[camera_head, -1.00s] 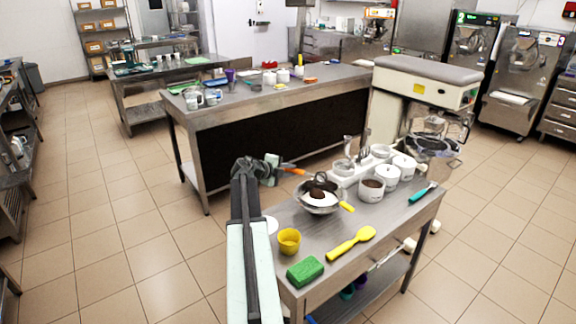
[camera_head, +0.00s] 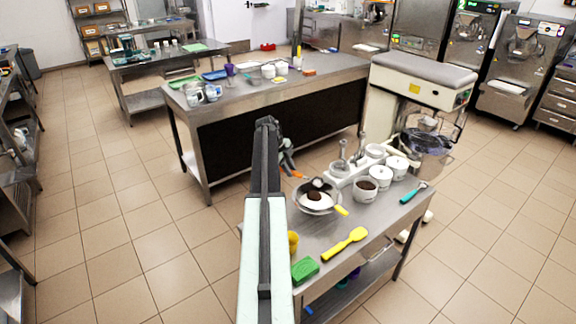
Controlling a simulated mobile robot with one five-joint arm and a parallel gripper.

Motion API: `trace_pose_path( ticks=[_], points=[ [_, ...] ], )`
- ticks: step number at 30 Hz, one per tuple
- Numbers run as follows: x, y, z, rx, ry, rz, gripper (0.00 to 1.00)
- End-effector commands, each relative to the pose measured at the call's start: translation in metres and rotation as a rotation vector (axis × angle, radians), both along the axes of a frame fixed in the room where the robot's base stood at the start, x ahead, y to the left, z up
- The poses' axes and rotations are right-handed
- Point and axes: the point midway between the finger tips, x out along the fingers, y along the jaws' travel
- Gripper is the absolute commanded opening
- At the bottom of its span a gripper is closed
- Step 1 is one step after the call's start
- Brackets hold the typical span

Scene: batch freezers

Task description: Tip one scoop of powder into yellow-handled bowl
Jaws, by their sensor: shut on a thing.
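The yellow-handled bowl (camera_head: 333,207) is a metal bowl on the near steel table, with its yellow handle pointing to the lower right. White contents with a dark brown heap on them show inside it. My gripper (camera_head: 289,169) is at the bowl's upper left, partly hidden behind my arm. It is shut on an orange-handled scoop (camera_head: 299,174). The scoop's dark head is over the far side of the bowl; whether it holds powder is too small to tell. A white tub (camera_head: 363,195) with dark brown powder stands right of the bowl.
A yellow spatula (camera_head: 345,243), a green sponge (camera_head: 305,270) and a partly hidden yellow cup (camera_head: 293,242) lie nearer. A teal-handled tool (camera_head: 412,194) is at the right.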

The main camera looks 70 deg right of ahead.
Motion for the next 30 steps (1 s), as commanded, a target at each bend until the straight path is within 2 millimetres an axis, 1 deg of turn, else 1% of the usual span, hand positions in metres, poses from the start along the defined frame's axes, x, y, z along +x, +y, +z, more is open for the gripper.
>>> trace_pose_path(
  ticks=[1, 7, 8, 10, 13, 17, 26, 28, 30],
  points=[
    [0.001, -0.012, 0.006, 0.065, -0.007, -0.004, 0.0],
    [0.0, -0.019, 0.005, 0.312, -0.035, -0.002, 0.0],
    [-0.001, -0.013, 0.013, 0.304, -0.033, 0.0, 0.0],
    [-0.002, -0.011, 0.02, 0.299, -0.033, 0.001, 0.0],
    [-0.002, -0.011, 0.026, 0.298, -0.032, 0.0, 0.0],
    [-0.002, -0.011, 0.028, 0.296, -0.032, -0.001, 0.0],
    [-0.002, -0.011, 0.027, 0.295, -0.031, -0.002, 0.0],
    [-0.003, -0.011, 0.02, 0.294, -0.031, -0.003, 0.0],
    [-0.002, -0.011, 0.007, 0.294, -0.031, -0.003, 0.0]
  ],
)
